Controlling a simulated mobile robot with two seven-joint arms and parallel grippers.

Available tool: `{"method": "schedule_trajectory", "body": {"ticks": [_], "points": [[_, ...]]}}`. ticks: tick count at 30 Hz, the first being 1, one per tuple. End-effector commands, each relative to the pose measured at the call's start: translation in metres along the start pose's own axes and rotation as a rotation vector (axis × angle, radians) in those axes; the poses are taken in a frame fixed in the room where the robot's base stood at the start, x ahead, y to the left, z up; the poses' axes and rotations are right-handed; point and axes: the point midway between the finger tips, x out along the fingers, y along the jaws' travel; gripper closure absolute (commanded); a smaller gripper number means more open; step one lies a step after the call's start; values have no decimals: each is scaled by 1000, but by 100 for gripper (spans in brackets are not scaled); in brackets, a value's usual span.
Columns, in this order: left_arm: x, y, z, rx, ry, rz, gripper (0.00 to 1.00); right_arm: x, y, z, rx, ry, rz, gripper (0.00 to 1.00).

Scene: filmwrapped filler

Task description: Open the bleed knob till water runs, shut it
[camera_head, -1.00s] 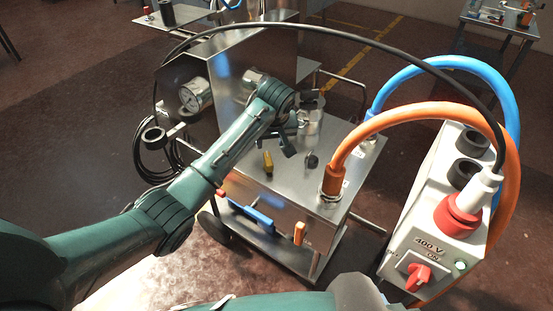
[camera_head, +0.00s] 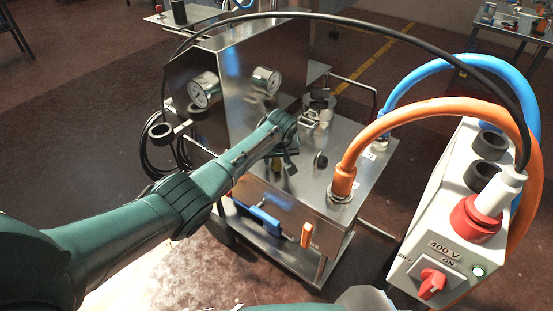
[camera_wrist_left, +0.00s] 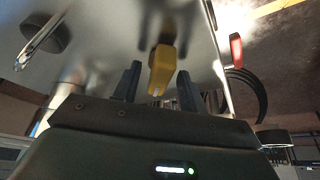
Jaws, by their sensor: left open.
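A small yellow knob (camera_wrist_left: 162,70) stands on the steel top of the cart (camera_head: 345,190). In the left wrist view it lies between the two dark fingers of my left gripper (camera_wrist_left: 158,88), with gaps beside it. My left gripper (camera_head: 286,160) is open and points down at the cart top, hiding most of the yellow knob in the head view. A black round knob (camera_head: 321,159) sits to its right. I cannot tell from any label which knob is the bleed knob. No running water shows. My right gripper is out of view.
Two pressure gauges (camera_head: 204,90) face out from the steel housing. An orange hose (camera_head: 350,155) and a blue hose (camera_head: 390,110) arch over the cart's right side. A white 400 V box (camera_head: 440,230) with a red switch stands at the right. An orange handle (camera_head: 306,235) is on the cart's front.

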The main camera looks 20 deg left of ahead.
Motion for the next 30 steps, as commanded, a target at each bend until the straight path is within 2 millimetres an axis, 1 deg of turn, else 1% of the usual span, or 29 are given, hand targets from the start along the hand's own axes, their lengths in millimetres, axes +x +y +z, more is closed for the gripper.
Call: {"method": "schedule_trajectory", "body": {"ticks": [5, 18, 21, 30], "points": [[0, 0, 0, 0, 0, 1, 58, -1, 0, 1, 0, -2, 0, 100], [0, 0, 0, 0, -1, 0, 93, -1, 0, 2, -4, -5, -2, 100], [0, 0, 0, 0, -1, 0, 100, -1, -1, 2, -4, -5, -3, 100], [-1, 0, 0, 29, -1, 13, 100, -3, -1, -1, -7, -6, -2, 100]]}}
